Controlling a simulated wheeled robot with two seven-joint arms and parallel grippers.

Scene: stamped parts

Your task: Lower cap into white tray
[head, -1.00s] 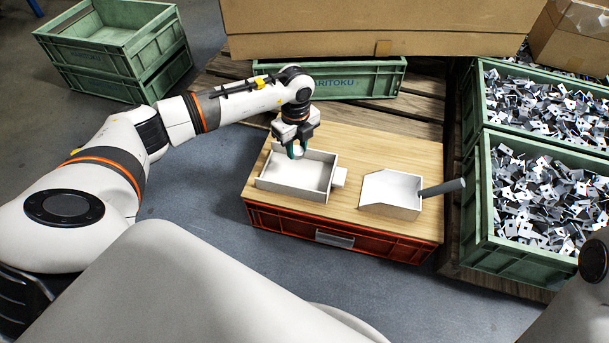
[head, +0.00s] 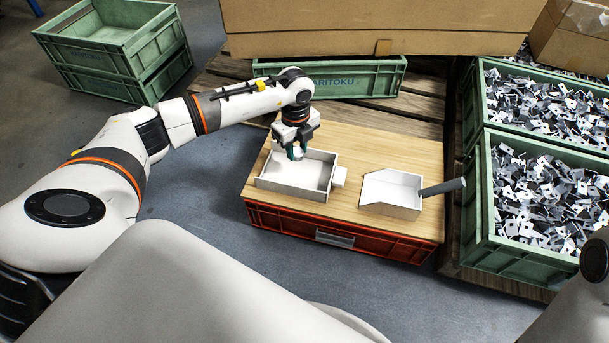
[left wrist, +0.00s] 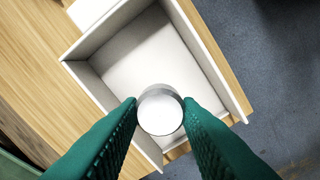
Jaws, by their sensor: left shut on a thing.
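The cap (left wrist: 160,111) is a small round piece with a white top and a grey rim. It also shows in the head view (head: 297,153), partly hidden by the fingers. My left gripper (left wrist: 159,107) has green ribbed fingers and is shut on the cap from both sides. In the head view the left gripper (head: 296,152) is over the back part of the white tray (head: 263,185). The tray is square, shallow and looks empty, and it also shows in the left wrist view (left wrist: 93,86). I cannot tell the exact gap between cap and tray floor.
The tray stands on a wooden board (head: 345,205) on a red crate (head: 290,229). A white scoop (head: 390,196) with a grey handle (head: 443,187) lies right of it. Green crates (head: 484,200) of stamped parts stand at the right. Bare board lies between tray and scoop.

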